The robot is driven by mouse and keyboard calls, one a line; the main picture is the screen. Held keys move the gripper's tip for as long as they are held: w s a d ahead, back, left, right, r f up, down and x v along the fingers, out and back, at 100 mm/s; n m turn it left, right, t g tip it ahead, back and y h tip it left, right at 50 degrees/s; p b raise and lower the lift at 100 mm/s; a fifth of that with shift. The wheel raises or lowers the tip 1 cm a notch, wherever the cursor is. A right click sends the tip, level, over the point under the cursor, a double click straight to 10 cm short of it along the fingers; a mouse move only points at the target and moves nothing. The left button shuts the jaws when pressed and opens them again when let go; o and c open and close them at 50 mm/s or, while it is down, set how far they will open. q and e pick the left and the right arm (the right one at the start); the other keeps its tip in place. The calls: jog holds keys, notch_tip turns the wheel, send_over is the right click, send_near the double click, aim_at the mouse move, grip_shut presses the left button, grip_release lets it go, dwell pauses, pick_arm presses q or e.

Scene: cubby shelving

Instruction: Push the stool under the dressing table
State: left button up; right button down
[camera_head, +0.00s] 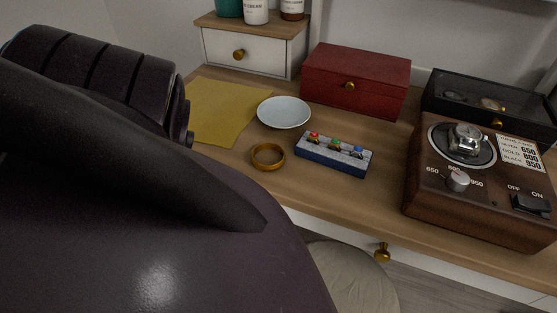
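The stool (352,278) shows as a round, grey-beige padded seat at the bottom centre, at the front edge of the dressing table. Its left part is hidden behind my dark arm, and its legs are out of view. The dressing table (330,195) has a brown wooden top and a white drawer front with a brass knob (382,252) just above the seat's right side. My large dark arm fills the left and lower left of the head view. Neither gripper's fingertips can be seen.
On the tabletop are a gold bangle (267,157), a white dish (284,112), a ring tray (333,154), a yellow cloth (222,109), a red box (355,78), a black case (488,103) and a wooden device (480,190). A small white drawer unit (247,50) stands behind.

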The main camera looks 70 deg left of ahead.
pick_arm(q)
jog(key=shift+w, duration=0.1)
jog(key=shift+c, duration=0.3)
grip_shut()
